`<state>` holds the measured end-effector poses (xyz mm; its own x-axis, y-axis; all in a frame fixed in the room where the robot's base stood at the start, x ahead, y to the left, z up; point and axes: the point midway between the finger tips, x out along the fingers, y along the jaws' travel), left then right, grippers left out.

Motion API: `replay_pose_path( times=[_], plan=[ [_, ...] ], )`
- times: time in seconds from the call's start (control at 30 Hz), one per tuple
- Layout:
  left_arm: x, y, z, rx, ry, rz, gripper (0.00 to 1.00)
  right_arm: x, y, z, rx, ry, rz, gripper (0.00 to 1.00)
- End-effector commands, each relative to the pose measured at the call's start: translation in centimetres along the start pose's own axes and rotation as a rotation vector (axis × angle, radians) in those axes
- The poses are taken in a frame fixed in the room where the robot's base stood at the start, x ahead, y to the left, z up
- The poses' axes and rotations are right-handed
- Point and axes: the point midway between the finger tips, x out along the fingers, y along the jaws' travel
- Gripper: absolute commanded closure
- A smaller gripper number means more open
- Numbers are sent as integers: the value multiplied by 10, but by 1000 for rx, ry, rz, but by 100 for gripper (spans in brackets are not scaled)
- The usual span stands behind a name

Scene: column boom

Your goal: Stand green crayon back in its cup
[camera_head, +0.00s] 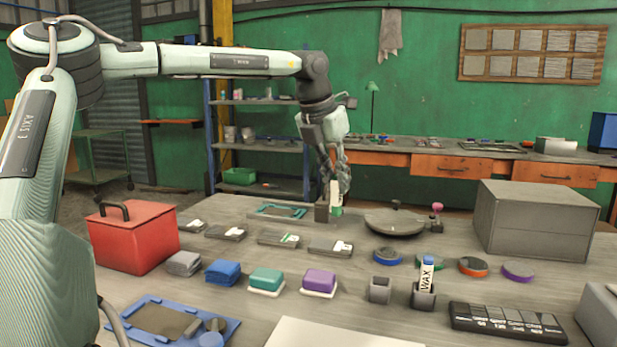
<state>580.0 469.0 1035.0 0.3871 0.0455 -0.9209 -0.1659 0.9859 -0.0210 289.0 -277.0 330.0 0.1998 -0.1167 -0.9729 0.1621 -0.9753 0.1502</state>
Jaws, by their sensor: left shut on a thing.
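The green crayon (336,196) has a white wrapper with a green band low on it. It is upright in my left gripper (337,182), which points down at the far side of the table and is shut on it. A small dark cup (321,212) stands just left of the crayon's lower end. I cannot tell whether the crayon touches the table. A blue wax crayon (427,272) stands in a grey cup (423,298) at the front right. An empty-looking grey cup (380,291) stands to its left. My right gripper is not in view.
A round grey dish (393,222) lies right of the crayon, with a pink-topped stamp (437,214) beside it. Coloured round tins, wax blocks and flat trays fill the middle. A red box (133,240) stands left, a large grey box (534,222) right.

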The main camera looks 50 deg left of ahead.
Motion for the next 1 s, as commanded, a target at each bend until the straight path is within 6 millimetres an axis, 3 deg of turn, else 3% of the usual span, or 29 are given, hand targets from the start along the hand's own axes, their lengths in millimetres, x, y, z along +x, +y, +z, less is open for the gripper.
replay_pose_path(
  times=[0.2,0.43,0.63,1.0],
  plan=[
    [-11,-71,-23,194,0,-77,100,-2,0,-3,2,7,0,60],
    [-20,-121,-49,349,2,-131,100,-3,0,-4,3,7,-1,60],
    [-24,-138,-60,407,1,-150,100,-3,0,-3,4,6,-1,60],
    [-5,-139,-69,410,3,-152,100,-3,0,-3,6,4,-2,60]
  ],
)
